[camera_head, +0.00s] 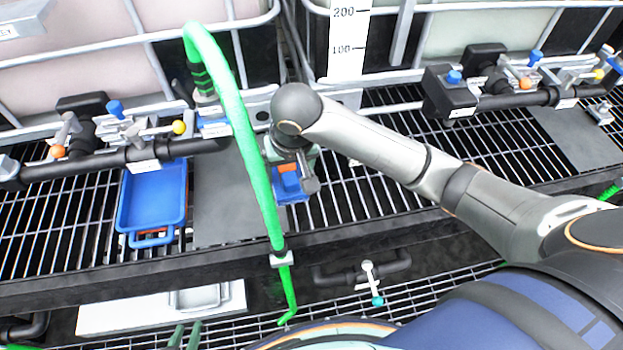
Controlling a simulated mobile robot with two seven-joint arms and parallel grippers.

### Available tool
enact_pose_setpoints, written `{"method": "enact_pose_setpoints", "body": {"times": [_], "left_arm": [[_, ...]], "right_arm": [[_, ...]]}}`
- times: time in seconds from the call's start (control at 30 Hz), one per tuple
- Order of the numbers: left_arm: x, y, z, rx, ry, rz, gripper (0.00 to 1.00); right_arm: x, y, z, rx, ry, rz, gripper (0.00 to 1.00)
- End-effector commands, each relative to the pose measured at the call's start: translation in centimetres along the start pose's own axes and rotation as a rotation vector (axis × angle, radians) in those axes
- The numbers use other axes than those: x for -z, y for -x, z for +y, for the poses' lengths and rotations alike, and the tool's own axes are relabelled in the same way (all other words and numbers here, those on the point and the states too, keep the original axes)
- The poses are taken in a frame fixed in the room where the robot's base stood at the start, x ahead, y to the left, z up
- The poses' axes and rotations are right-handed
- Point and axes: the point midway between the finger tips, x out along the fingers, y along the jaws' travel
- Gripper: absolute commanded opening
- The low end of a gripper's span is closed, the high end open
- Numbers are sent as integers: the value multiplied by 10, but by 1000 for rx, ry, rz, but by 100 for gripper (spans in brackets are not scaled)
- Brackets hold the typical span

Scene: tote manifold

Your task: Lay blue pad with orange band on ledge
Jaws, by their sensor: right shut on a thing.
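A blue pad with an orange band (291,197) shows just below my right gripper (290,165), in front of the tanks. The gripper's wrist hides its upper part. My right gripper is shut on it, over the slatted grating (345,205); I cannot tell whether the pad touches anything below. A dark front beam (130,272) runs along the grating's near edge, and a flat grey plate (222,212) lies left of the pad; I cannot tell which is the ledge. My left gripper (185,336) shows only as two greenish fingertips, apart and empty, at the bottom edge.
A green hose (247,135) arches down just left of my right gripper. A blue tray (152,198) sits on the grating at left. Black valve pipes (165,149) with coloured handles run along the tanks. A white board (115,313) lies lower, below the beam.

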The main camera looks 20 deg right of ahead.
Motion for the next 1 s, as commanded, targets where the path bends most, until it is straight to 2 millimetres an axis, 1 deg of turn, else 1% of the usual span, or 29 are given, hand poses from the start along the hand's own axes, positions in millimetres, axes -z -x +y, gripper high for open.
{"method": "enact_pose_setpoints", "body": {"times": [0.03,0.1,0.17,0.27,0.37,0.6,0.67,0.7,0.8,0.9,1.0], "left_arm": [[-5,-4,0,0,0,0,35],[-6,-6,-1,0,0,0,35],[-7,-6,-1,0,0,0,35],[-8,-7,-1,1,0,0,35],[-8,-7,-1,1,0,0,35],[-10,-9,-1,1,0,0,35],[-11,-10,-1,1,0,0,35],[-12,-11,-1,1,0,0,35],[-14,-12,-1,0,0,0,35],[-15,-13,-1,1,0,0,35],[-15,-14,-1,0,0,0,35]], "right_arm": [[7,-1,0,-11,-18,7,20],[12,0,0,-21,-39,6,20],[15,1,1,-26,-53,5,20],[18,-1,8,-33,-65,2,20],[22,-9,26,-36,-70,2,20],[35,-37,84,-37,-69,1,20],[37,-46,96,-35,-68,-1,20],[36,-55,102,-34,-67,-2,20],[37,-71,116,-32,-66,0,20],[38,-82,125,-31,-64,2,20],[38,-88,129,-29,-64,2,20]]}}
